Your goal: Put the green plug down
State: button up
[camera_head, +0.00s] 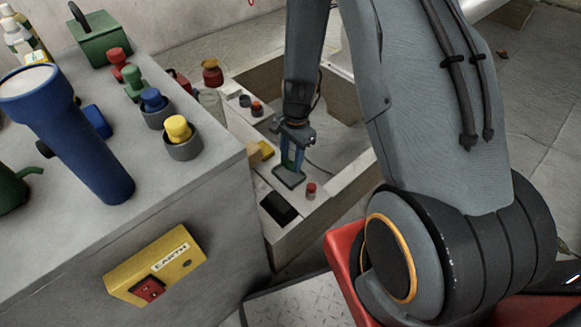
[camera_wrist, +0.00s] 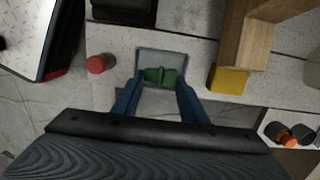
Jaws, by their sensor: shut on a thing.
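The green plug (camera_wrist: 160,75) is between the two blue fingertips of my gripper (camera_wrist: 160,82) in the wrist view. My gripper is shut on it. Plug and fingertips are over a grey square tray (camera_wrist: 175,58) on the pale ledge; whether the plug touches the tray is unclear. In the head view my gripper (camera_head: 291,160) points down at the tray (camera_head: 289,178), and the plug is too small and covered to make out.
A red-capped piece (camera_head: 311,190) and a dark box (camera_head: 278,208) flank the tray. A yellow block (camera_wrist: 229,80) and a wooden block (camera_wrist: 250,35) stand on its other side. A grey cabinet (camera_head: 190,215) with coloured knobs, a blue torch (camera_head: 75,135) and a green case (camera_head: 100,38) stands left.

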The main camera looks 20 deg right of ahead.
aim_at(291, 166)
jog(key=shift+f+b, duration=0.5)
jog(key=shift+f, duration=1.2)
jog(key=o, duration=0.8)
jog(key=shift+f, duration=0.15)
jog(key=shift+o, duration=0.2)
notch_tip(291, 166, up, 12)
jog(key=d+p, duration=0.1)
jog(key=p, duration=0.2)
jog(key=shift+w, duration=0.25)
jog(key=shift+d, duration=0.1)
